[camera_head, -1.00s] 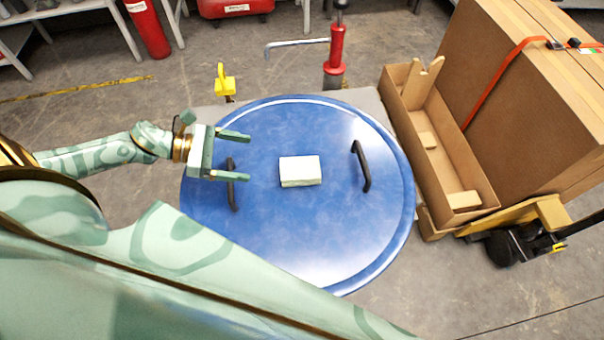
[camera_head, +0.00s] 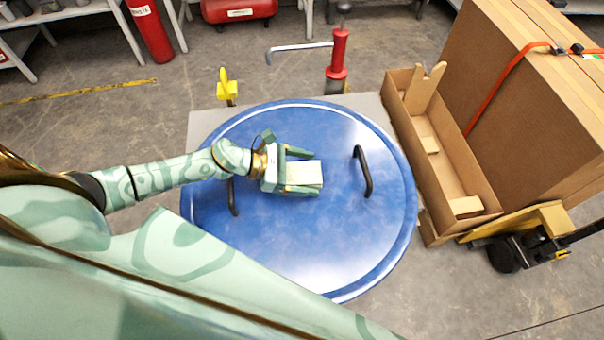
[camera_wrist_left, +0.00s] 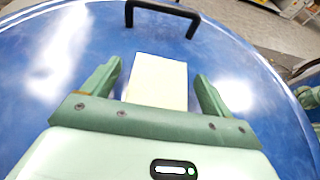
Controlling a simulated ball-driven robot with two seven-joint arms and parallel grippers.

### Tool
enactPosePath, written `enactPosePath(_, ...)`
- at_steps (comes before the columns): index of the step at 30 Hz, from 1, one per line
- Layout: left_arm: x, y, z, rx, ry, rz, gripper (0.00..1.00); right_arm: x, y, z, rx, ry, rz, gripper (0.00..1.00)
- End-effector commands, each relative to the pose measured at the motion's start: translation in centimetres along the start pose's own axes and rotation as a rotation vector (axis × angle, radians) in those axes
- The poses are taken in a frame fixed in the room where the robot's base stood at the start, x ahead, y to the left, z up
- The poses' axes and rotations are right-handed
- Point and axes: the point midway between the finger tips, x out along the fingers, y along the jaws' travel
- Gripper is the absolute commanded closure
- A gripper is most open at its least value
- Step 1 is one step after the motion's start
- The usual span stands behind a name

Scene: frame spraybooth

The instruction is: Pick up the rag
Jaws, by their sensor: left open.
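The rag (camera_head: 305,174) is a pale, folded, block-like cloth lying on the round blue lid (camera_head: 290,245). My left gripper (camera_head: 303,172) is over the lid in the head view, its fingers on either side of the rag. In the left wrist view the rag (camera_wrist_left: 158,80) lies between the two green fingers, with a visible gap on each side. The left gripper is open. The near end of the rag is hidden behind the gripper's palm.
Two black handles stand up from the lid, one right of the rag (camera_head: 362,172) and one partly behind my left arm (camera_head: 233,197). A red pump (camera_head: 338,55) and a yellow part (camera_head: 228,86) stand behind. Cardboard boxes (camera_head: 530,90) are at right.

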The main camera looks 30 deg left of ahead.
Motion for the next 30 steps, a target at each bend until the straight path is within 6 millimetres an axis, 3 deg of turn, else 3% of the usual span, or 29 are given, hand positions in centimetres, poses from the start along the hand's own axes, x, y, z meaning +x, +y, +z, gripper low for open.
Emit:
enactPosePath(7,0.3,0.0,0.0,0.0,0.001,0.0,0.15,0.0,0.0,0.0,0.0,0.0,0.0,0.64)
enactPosePath(8,0.3,0.0,0.0,0.0,0.0,0.0,0.2,0.0,0.0,0.0,0.0,0.0,0.0,0.64)
enactPosePath(12,0.3,0.0,0.0,0.0,0.0,0.0,0.59,0.0,0.0,0.0,0.0,0.0,0.0,0.64)
enactPosePath(13,0.3,0.0,0.0,0.0,0.0,0.0,0.62,0.0,0.0,0.0,0.0,0.0,0.0,0.64)
enactPosePath(23,0.2,0.0,0.2,0.001,0.0,0.0,0.62,-0.1,0.0,0.0,0.0,0.001,0.0,0.64)
enactPosePath(26,-0.1,0.0,1.0,0.001,-0.001,0.0,0.62,-0.4,0.0,-0.1,0.0,0.002,0.0,0.64)
enactPosePath(30,-1.3,-0.1,3.6,0.006,-0.001,0.0,0.62,-1.4,0.1,-0.3,0.0,0.007,0.002,0.64)
